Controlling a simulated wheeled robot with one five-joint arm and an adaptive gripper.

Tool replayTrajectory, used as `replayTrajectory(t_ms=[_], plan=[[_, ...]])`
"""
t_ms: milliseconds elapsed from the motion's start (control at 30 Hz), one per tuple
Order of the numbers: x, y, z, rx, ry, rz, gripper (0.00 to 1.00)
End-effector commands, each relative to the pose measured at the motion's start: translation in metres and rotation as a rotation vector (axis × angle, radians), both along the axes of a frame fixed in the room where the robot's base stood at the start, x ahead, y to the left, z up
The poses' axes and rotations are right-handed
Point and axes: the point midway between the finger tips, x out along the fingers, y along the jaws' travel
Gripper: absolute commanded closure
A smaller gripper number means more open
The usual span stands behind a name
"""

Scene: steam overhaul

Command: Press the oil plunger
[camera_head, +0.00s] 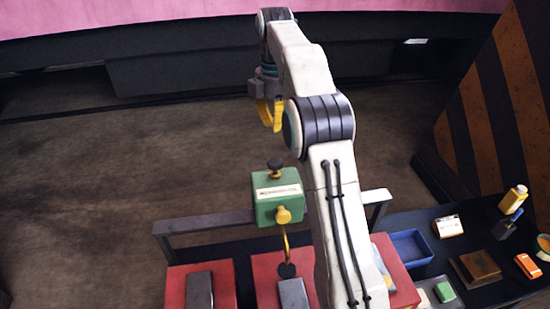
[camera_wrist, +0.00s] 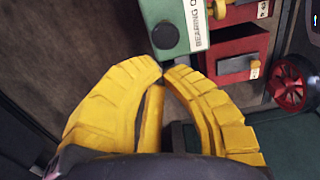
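The green oil box (camera_head: 278,203) with a pale label stands on the rail in the head view. Its black plunger knob (camera_head: 275,167) sticks up from the top, and a yellow fitting is on its front. My gripper (camera_head: 268,112) is above and beyond the knob in that picture, apart from it. In the wrist view the yellow fingertips of my gripper (camera_wrist: 165,70) nearly meet, with nothing seen held. The black knob (camera_wrist: 165,35) shows just past the tips, with the green box (camera_wrist: 173,10) behind it. The distance between tips and knob is hard to tell.
A grey rail (camera_head: 205,223) runs beside the box. Red blocks (camera_head: 226,272) stand below. A dark table at the right holds a blue tray (camera_head: 408,247), a yellow bottle (camera_head: 513,199) and small items. A red wheel (camera_wrist: 290,82) shows in the wrist view. Floor at left is clear.

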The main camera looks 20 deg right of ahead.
Motion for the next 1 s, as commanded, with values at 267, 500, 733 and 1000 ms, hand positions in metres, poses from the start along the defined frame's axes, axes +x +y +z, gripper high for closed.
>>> replayTrajectory(t_ms=[267, 500, 733, 1000], plan=[[-0.001, 0.0, -0.05, 0.001, 0.004, 0.0, 1.0], [-0.001, 0.0, -0.081, 0.001, 0.004, 0.0, 1.0], [-0.001, 0.0, -0.099, 0.001, 0.003, 0.0, 1.0], [-0.001, 0.0, -0.105, 0.0, 0.002, 0.0, 1.0]])
